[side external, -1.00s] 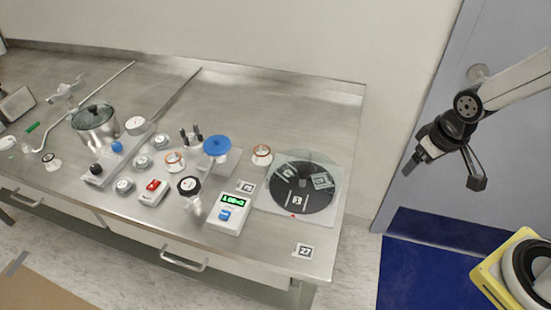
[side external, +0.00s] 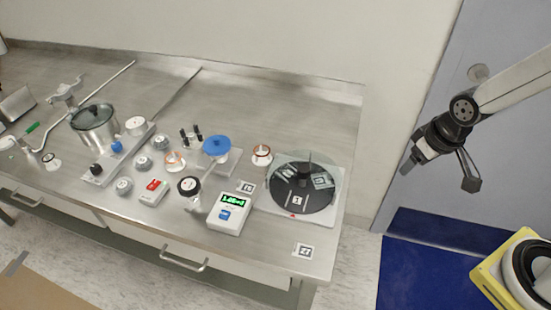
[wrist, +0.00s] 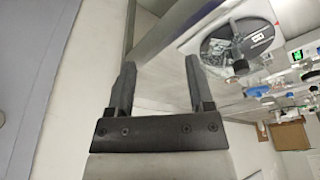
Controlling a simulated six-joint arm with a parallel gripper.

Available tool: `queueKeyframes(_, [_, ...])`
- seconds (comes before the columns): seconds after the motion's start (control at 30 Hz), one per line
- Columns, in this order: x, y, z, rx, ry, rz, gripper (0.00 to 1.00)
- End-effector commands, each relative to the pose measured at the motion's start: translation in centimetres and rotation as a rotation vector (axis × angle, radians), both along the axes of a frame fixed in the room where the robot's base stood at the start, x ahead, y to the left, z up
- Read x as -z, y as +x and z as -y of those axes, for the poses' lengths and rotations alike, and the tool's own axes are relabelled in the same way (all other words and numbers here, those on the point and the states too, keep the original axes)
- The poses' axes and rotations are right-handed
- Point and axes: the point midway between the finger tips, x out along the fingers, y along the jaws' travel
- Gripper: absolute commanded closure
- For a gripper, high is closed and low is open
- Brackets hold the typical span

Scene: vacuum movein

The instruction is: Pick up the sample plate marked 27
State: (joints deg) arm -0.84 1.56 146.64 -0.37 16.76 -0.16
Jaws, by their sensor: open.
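My gripper (side external: 405,166) hangs in the air to the right of the steel bench, in front of the blue-grey door. In the wrist view my gripper (wrist: 160,65) has its two dark fingers apart with nothing between them. A small square marked plate (side external: 303,250) lies flat at the bench's front right corner; its number looks like 27 or 22. Other marked squares lie on the dark round disc (side external: 297,212) under a clear cover, also visible in the wrist view (wrist: 252,50). Another marked square (side external: 246,187) lies behind the green-display meter. My gripper is apart from all of them.
The meter (side external: 229,213), a blue-topped part (side external: 217,146), several gauges and valves, and a glass-lidded steel pot (side external: 94,122) stand left of the disc. The back of the bench (side external: 290,105) is clear. A yellow-rimmed item (side external: 490,285) is at lower right.

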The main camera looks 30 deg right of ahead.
Motion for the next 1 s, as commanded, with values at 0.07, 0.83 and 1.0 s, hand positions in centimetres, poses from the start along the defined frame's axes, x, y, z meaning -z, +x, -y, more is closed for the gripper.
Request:
queueKeyframes(0.07, [0.6,0.5,-0.4,-0.022,-0.003,0.022,0.32])
queueKeyframes(0.83, [7.1,5.5,-9.9,-0.390,0.066,0.489,0.32])
queueKeyframes(1.0, [8.0,5.3,-12.3,-0.462,0.113,0.591,0.32])
